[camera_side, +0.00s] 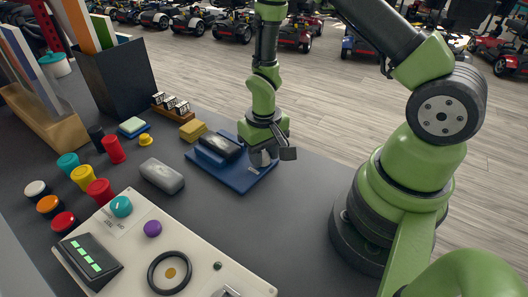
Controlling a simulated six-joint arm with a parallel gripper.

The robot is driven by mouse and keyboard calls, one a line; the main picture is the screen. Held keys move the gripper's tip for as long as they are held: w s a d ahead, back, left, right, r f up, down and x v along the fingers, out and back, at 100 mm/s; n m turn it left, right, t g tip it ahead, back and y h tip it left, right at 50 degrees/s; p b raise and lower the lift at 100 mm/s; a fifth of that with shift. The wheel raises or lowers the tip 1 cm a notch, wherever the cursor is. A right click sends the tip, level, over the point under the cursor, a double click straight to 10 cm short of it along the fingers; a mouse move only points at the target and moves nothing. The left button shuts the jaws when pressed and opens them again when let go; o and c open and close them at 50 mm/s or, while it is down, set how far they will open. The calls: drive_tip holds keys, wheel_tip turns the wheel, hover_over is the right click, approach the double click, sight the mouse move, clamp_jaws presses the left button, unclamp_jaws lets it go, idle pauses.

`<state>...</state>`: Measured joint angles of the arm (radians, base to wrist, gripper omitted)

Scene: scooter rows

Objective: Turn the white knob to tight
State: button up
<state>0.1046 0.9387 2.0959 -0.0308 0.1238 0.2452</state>
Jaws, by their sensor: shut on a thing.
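A blue fixture (229,183) lies flat on the dark bench, with a dark block (220,146) set in its raised part. A pale grey-white knob (261,159) stands at the right side of the fixture, partly hidden by my gripper. My gripper (268,152) points down over the fixture's right end and is shut on this white knob. A small label shows on the fixture just below the knob, too small to read. Whether the knob is at tight cannot be told.
A grey rounded block (162,176) and a yellow block (193,131) lie left of the fixture. A cream panel (192,241) with a black ring (170,273) and buttons is at the front. Several coloured cylinders stand at left. The bench right of the fixture is clear.

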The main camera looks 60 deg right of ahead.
sight(264, 155)
drive_tip(key=shift+m, duration=0.8)
drive_tip(key=o, duration=0.9)
drive_tip(key=shift+r, duration=0.1)
wheel_tip(264, 155, up, 10)
drive_tip(key=shift+f, duration=0.1)
